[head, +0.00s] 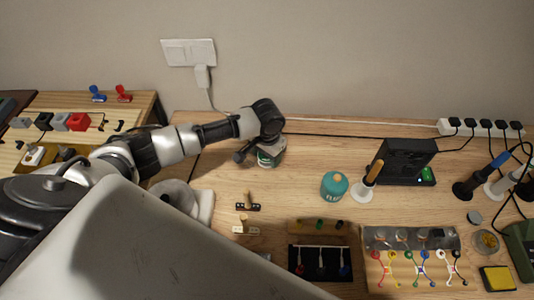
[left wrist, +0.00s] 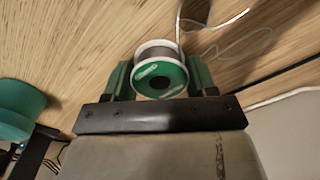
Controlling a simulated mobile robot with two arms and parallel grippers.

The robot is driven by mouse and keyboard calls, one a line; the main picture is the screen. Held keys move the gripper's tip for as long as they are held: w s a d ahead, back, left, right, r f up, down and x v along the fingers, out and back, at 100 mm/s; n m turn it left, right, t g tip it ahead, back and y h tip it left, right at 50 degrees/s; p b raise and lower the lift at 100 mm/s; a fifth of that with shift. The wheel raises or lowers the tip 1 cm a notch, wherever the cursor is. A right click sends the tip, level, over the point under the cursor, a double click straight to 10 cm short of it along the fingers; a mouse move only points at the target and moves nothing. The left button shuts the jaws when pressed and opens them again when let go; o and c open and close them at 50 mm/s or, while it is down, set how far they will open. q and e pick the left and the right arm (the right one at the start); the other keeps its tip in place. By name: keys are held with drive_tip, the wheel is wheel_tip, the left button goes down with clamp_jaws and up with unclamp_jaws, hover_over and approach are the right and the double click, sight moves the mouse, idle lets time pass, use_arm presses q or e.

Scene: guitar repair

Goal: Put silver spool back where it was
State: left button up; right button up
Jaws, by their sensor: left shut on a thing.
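The silver spool (left wrist: 160,70) has a white rim and a green label around a dark centre hole. In the left wrist view it sits between the two green fingers of my left gripper (left wrist: 159,80), which is shut on it. In the head view my left gripper (head: 266,154) is over the back of the wooden bench, and a green and white part of the spool (head: 268,160) shows under it. I cannot tell whether the spool touches the bench. My right gripper is not in view.
A black box (head: 405,160) stands farther right. A cable runs along the bench's back. The bench immediately right of the gripper is clear.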

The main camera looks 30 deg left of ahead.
use_arm(q)
drive_tip(key=o, duration=1)
drive_tip(key=shift+c, duration=0.2)
wheel_tip(320, 180, up, 12)
drive_tip(key=shift+s, duration=0.15)
drive_tip(key=shift+d+r+p, duration=0.1)
drive_tip(key=shift+r+p, duration=0.1)
drive_tip(key=shift+p, duration=0.15)
